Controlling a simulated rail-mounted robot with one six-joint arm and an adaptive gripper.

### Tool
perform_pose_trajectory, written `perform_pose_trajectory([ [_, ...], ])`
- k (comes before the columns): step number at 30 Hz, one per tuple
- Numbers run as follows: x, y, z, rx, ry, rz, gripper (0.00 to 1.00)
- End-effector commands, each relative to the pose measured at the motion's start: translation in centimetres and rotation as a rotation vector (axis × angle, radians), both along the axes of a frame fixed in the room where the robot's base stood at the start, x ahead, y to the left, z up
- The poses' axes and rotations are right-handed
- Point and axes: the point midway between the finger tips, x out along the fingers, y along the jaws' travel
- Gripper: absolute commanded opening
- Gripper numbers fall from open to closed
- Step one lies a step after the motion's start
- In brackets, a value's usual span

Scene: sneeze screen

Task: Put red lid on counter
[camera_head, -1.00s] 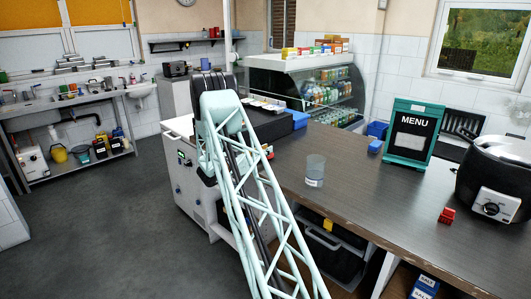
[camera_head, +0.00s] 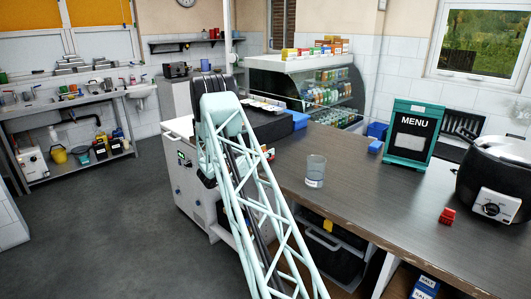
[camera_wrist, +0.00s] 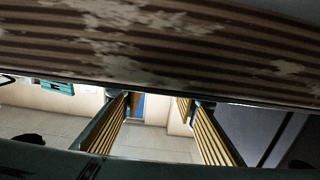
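The dark wood counter (camera_head: 365,200) runs across the right of the head view. I cannot make out a red lid for certain in either view. A small red object (camera_head: 447,215) sits on the counter left of the black cooker, but its shape does not read clearly as a lid. In the head view my gripper is hidden behind my pale green lattice arm. In the wrist view my gripper (camera_wrist: 158,118) shows two fingers with ribbed yellow pads set well apart, with nothing seen held between them. A brown striped, worn surface (camera_wrist: 160,40) fills the top of that view.
A clear cup (camera_head: 315,170) stands near the counter's front edge. A green menu stand (camera_head: 412,132), a blue block (camera_head: 375,147) and a black cooker (camera_head: 495,178) stand farther right. A glass display case (camera_head: 325,85) is behind. The counter's middle is mostly bare.

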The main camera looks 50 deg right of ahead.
Motion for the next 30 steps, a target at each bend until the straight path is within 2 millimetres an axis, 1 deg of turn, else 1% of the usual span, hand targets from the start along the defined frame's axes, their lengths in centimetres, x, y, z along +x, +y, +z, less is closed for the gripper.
perform_pose_trajectory([
  [7,0.0,0.0,0.5,0.0,0.0,0.0,0.28],
  [11,0.3,1.1,0.4,0.0,0.001,0.001,0.28],
  [17,0.6,3.4,0.4,0.001,0.001,0.002,0.28],
  [24,1.2,7.0,0.4,0.001,0.001,0.003,0.28],
  [30,1.6,9.6,0.4,0.0,0.0,0.002,0.28],
])
